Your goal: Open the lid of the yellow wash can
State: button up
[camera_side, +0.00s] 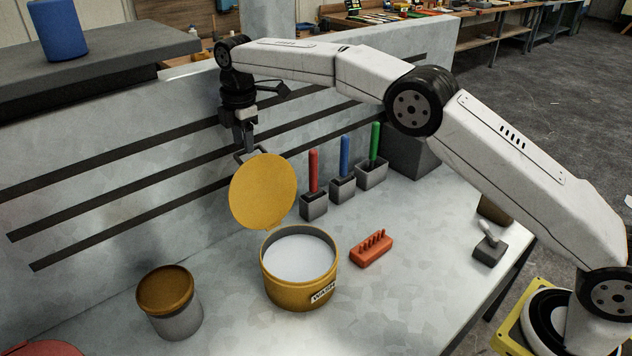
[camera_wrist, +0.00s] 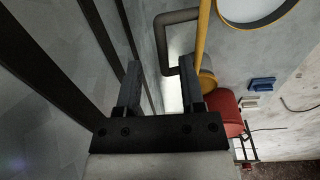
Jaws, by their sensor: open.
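The yellow wash can (camera_side: 287,290) stands upright on the bench with its "WASH" label facing front and pale contents showing. Its round yellow lid (camera_side: 262,192) is raised, standing steeply above the can's back-left rim. In the wrist view the lid (camera_wrist: 203,40) is seen edge-on, with the can's rim (camera_wrist: 270,22) at the top right. A grey bracket handle (camera_wrist: 174,17) stands out from the lid's outer face and reaches between or close to my fingers. My gripper (camera_wrist: 161,75) is open. In the side view my gripper (camera_side: 246,148) is beside the lid's upper edge, by the handle; contact is unclear.
A grey can with an ochre lid (camera_side: 172,300) stands at front left. Red, blue and green handles (camera_side: 345,157) stand in grey holders behind the wash can. An orange rack (camera_side: 371,249) is to its right. A slatted grey wall (camera_side: 130,190) rises close behind my gripper.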

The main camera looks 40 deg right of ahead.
jog(key=shift+s+r, duration=0.15)
jog(key=shift+r, duration=2.65)
jog(key=shift+s+d+f+m, duration=0.15)
jog(key=shift+d+f+m, duration=0.15)
jog(key=shift+d+m, duration=0.4)
jog(key=s+d+f+m, duration=0.4)
jog(key=s+m, duration=0.1)
jog(key=s, duration=0.6)
jog(key=s+d+f+m+t, duration=0.1)
jog(key=s+d+f+m, duration=0.3)
jog(key=s, duration=0.7)
jog(key=s+d+f+m+t, duration=0.1)
jog(key=s+d+f+m, duration=0.4)
jog(key=s, duration=0.6)
jog(key=f+m, duration=0.1)
jog(key=m, duration=0.1)
jog(key=shift+s+f+m, duration=0.15)
jog(key=shift+s+m, duration=0.15)
jog(key=shift+s, duration=0.05)
